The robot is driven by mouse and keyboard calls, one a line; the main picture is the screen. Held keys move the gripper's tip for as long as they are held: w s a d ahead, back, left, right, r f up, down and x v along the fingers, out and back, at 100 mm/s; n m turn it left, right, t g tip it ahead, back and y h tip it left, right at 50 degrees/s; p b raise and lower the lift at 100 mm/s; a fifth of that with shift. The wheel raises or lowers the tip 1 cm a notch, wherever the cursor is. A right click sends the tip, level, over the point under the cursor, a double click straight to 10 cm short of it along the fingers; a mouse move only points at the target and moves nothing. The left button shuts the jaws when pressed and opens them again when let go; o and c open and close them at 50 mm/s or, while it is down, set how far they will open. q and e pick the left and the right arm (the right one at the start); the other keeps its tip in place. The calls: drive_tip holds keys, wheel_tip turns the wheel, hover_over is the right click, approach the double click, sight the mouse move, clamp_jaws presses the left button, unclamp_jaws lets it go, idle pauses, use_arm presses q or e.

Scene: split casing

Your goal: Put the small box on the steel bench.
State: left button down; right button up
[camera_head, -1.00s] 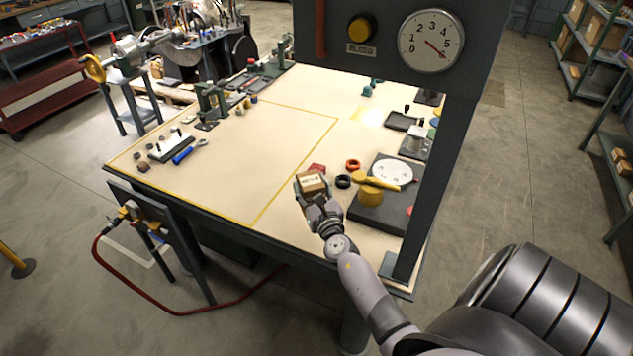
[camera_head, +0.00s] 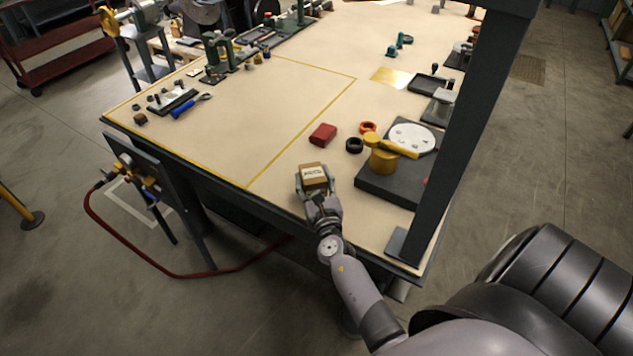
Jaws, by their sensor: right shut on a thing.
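A small brown cardboard box (camera_head: 312,176) with a white label sits between the fingers of my right gripper (camera_head: 316,188), near the front edge of the bench. The gripper is shut on the box. I cannot tell whether the box touches the bench top or is held just above it. The bench (camera_head: 215,145) has a broad beige top with dark edges and a yellow line marked on it. My left gripper is not in view.
A red block (camera_head: 322,134), a black ring (camera_head: 354,145) and an orange ring (camera_head: 368,128) lie beyond the box. A dark plate (camera_head: 380,186) with a yellow part stands right, beside a dark post (camera_head: 452,130). The bench top left of the box is clear.

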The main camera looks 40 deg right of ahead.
drive_tip(key=shift+s, duration=0.1)
drive_tip(key=shift+a, duration=0.35)
drive_tip(key=o, duration=1.4)
drive_tip(key=shift+f, duration=0.1)
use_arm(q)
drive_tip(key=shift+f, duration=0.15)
